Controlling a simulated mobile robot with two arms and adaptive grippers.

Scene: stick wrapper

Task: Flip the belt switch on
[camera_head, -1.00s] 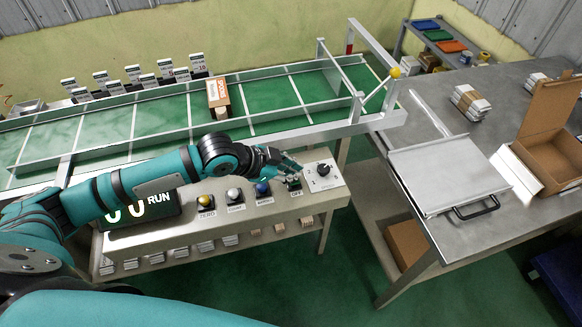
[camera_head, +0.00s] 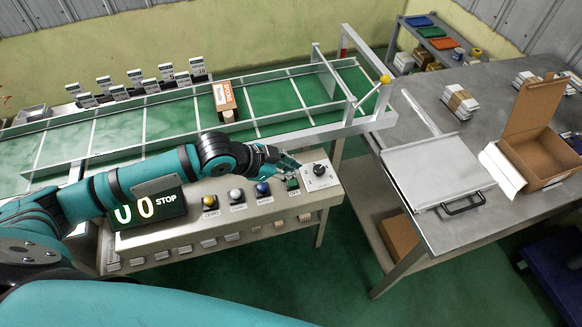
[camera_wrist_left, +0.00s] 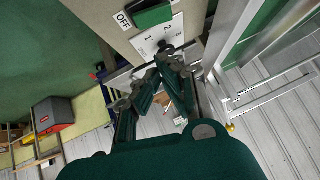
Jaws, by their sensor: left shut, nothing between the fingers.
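The green belt switch (camera_head: 292,184) sits on the front control panel (camera_head: 262,208), with an OFF label below it. In the left wrist view the switch (camera_wrist_left: 153,16) shows at the top, beside the OFF label (camera_wrist_left: 123,19). The display (camera_head: 150,207) reads STOP. My left gripper (camera_head: 296,165) is shut and empty, just behind and above the switch. In the wrist view its fingertips (camera_wrist_left: 167,64) are together near the dial knob (camera_wrist_left: 166,47), apart from the switch. Contact with the panel cannot be told. My right gripper is out of view.
A box (camera_head: 224,98) stands on the green belt (camera_head: 270,97). A steel table (camera_head: 430,100) with an open carton (camera_head: 540,150) is at right.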

